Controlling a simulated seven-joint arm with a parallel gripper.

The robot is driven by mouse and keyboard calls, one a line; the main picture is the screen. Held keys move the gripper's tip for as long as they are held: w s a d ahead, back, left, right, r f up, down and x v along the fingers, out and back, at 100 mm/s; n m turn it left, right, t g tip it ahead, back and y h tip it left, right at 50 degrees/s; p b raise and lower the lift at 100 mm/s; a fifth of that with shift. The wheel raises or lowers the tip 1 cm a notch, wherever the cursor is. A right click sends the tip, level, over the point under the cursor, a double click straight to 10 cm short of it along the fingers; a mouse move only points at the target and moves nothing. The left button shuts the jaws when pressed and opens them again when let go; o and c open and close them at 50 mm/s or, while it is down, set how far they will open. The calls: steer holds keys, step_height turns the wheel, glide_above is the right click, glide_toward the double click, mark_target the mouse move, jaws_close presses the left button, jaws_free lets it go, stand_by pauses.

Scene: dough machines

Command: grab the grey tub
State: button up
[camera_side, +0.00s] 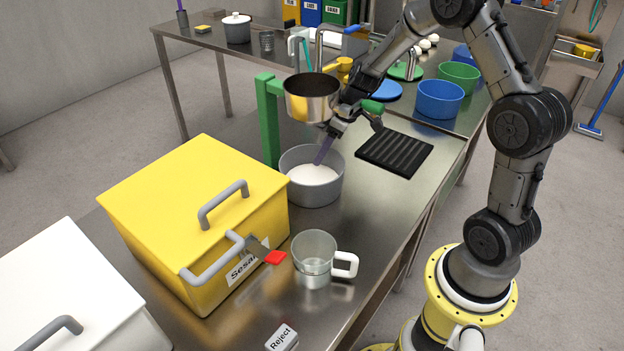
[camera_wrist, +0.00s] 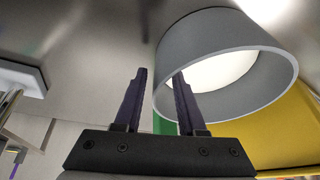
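The grey tub (camera_side: 313,192) stands upright on the steel table with white contents inside. My gripper (camera_side: 322,158) comes down over the tub from above, and a purple finger shows against its white contents. In the wrist view the tub (camera_wrist: 192,50) fills the upper right, with its opening in sight. My gripper (camera_wrist: 160,74) is open there. One finger is outside the tub's wall and the other overlaps its opening, so the wall appears between them. I cannot tell whether either finger touches the wall.
A steel pan (camera_side: 311,100) on a green post (camera_side: 267,120) hangs just above and behind the tub. A yellow box (camera_side: 190,200) stands close on the left. A clear jug (camera_side: 313,255) is in front, and a black ribbed mat (camera_side: 395,152) lies to the right.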

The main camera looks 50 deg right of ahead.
steer(key=shift+w+f, duration=0.1)
steer(key=shift+f, duration=0.05)
jaws_close()
stand_by(1.4)
